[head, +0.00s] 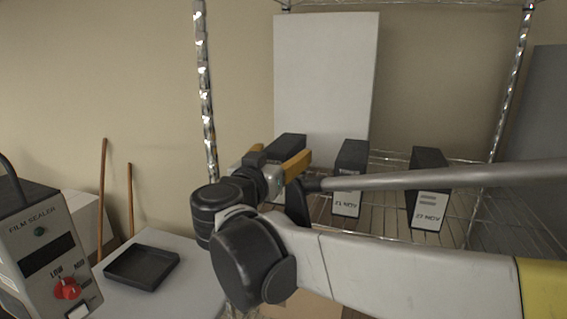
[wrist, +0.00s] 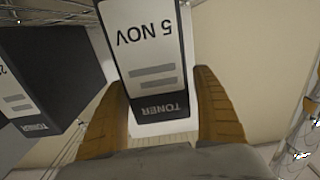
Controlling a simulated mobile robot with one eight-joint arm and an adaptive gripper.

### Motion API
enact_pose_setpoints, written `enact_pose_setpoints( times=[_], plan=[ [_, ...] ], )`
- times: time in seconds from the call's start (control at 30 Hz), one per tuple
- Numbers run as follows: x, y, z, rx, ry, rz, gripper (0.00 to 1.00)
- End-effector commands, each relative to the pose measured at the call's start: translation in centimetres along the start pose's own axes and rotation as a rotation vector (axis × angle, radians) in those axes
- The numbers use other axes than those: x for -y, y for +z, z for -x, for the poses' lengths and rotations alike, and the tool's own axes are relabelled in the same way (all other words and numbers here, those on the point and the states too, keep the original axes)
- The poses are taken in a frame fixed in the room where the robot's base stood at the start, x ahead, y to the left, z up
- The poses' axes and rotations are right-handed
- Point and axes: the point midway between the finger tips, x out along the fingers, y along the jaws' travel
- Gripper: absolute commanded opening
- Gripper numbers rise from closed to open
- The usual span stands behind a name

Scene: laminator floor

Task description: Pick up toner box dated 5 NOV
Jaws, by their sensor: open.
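The toner box dated 5 NOV (wrist: 156,60) fills the upper middle of the wrist view. It is dark with a white label that reads upside down. My gripper (wrist: 161,80) is open, with one orange finger on each side of the box's near end. A gap shows on the right; I cannot tell whether the left finger touches. In the head view my gripper (head: 281,160) is at the shelf's left part, in front of a dark box (head: 289,141) that it largely hides, label unseen.
Two more dark boxes, a middle one (head: 350,165) and a right one (head: 428,188), stand on the wire shelf (head: 385,222). A white panel (head: 325,75) stands behind. A metal post (head: 207,90) rises at left. A black tray (head: 142,266) and film sealer (head: 45,250) are lower left.

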Motion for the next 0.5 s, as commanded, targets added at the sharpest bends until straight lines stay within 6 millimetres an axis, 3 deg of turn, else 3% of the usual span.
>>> enact_pose_setpoints(
  times=[0.17, 0.4, 0.43, 0.5],
  plan=[
    [-0.1, -0.1, -2.3, 0.000, 0.001, 0.000, 0.78],
    [0.0, 0.1, -2.5, 0.000, -0.001, 0.000, 0.78],
    [0.0, 0.1, -2.5, 0.000, -0.001, 0.000, 0.75],
    [0.0, 0.1, -2.5, 0.000, -0.001, 0.000, 0.54]
  ],
)
